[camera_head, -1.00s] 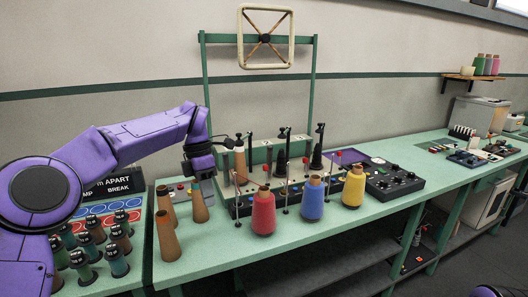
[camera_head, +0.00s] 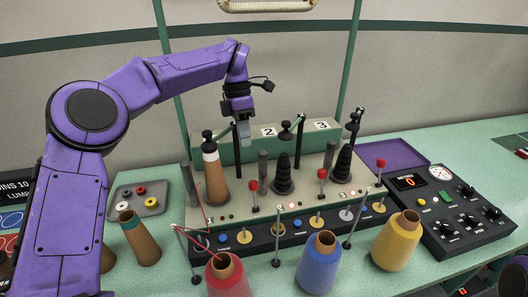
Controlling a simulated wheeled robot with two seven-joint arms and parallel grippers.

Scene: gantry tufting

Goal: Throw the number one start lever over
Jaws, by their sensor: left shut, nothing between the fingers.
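The green and cream tufting machine (camera_head: 225,220) stands on the bench with three red-knobbed levers along its front. The leftmost lever (camera_head: 253,187) stands upright, right of the first spindle; I take it as number one. The other levers are in the middle (camera_head: 322,174) and at the right (camera_head: 381,164). Number plates 2 (camera_head: 269,131) and 3 (camera_head: 321,125) show; no plate 1 is visible. My left gripper (camera_head: 243,142) points down, shut and empty, above and behind the leftmost lever, apart from it.
A brown cone (camera_head: 212,180) with a white top sits on the first spindle. Red (camera_head: 228,277), blue (camera_head: 319,265) and yellow (camera_head: 397,243) thread cones stand in front, with thin posts between. A dark control box (camera_head: 450,215) is at the right.

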